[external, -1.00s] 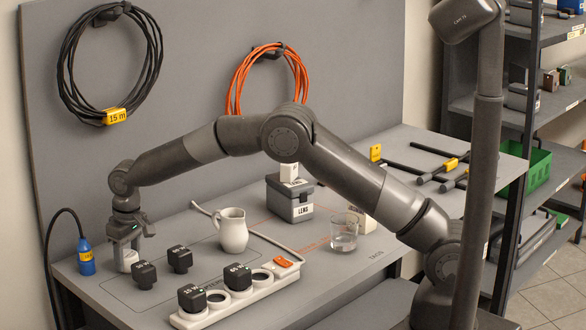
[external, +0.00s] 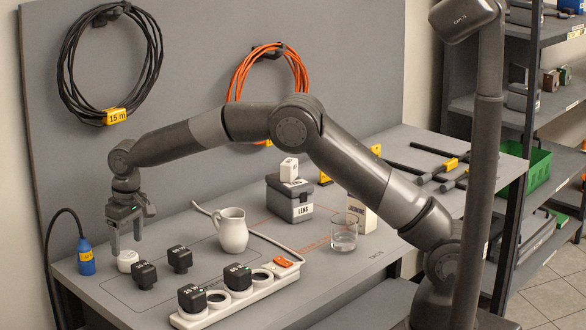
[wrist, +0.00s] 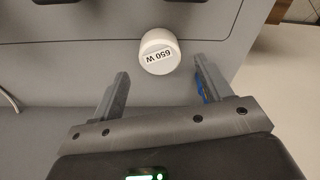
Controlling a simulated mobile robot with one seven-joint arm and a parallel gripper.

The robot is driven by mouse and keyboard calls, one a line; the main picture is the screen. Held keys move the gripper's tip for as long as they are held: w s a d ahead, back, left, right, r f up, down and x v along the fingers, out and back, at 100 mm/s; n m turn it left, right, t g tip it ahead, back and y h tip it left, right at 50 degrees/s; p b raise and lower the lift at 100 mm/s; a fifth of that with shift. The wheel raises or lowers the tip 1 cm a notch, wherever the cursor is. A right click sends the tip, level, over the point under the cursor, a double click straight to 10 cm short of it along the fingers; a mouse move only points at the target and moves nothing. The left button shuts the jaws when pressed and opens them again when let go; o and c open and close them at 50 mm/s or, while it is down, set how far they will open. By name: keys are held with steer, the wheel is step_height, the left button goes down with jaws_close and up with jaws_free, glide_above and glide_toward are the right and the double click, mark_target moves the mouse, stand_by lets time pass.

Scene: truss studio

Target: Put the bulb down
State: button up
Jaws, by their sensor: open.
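The bulb (external: 127,260) is a small white cylinder standing on the grey bench at the left. In the wrist view the bulb (wrist: 160,52) carries a label reading "650 W". My gripper (external: 125,250) is open above the bulb. In the wrist view my gripper (wrist: 157,75) has its two fingers spread, with the bulb beyond the tips and apart from both of them.
Black cubes (external: 180,258) (external: 144,274) stand close to the right of the bulb. A blue connector (external: 86,258) stands to its left. A white power strip (external: 245,295) with more cubes, a cream pitcher (external: 232,230), a glass (external: 344,232) and a LENS box (external: 290,200) lie further right.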

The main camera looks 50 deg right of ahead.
mark_target(132, 255)
step_height(132, 255, up, 7)
steer(key=s+d+r, duration=0.6)
steer(key=d+r, duration=0.5)
steer(key=d, duration=0.2)
steer(key=s+d+r+m+t, duration=0.2)
steer(key=s+d+r, duration=0.3)
steer(key=s+d, duration=0.55)
steer(key=s+d+f, duration=0.2)
steer(key=s+d, duration=0.2)
steer(key=s, duration=0.4)
steer(key=s+d+f+t, duration=0.1)
steer(key=s+d+f, duration=0.1)
steer(key=s+d, duration=0.3)
steer(key=s+d+f+m+t, duration=0.1)
steer(key=s+d, duration=0.3)
steer(key=s, duration=0.7)
steer(key=shift+d+f, duration=0.2)
steer(key=shift+f, duration=0.25)
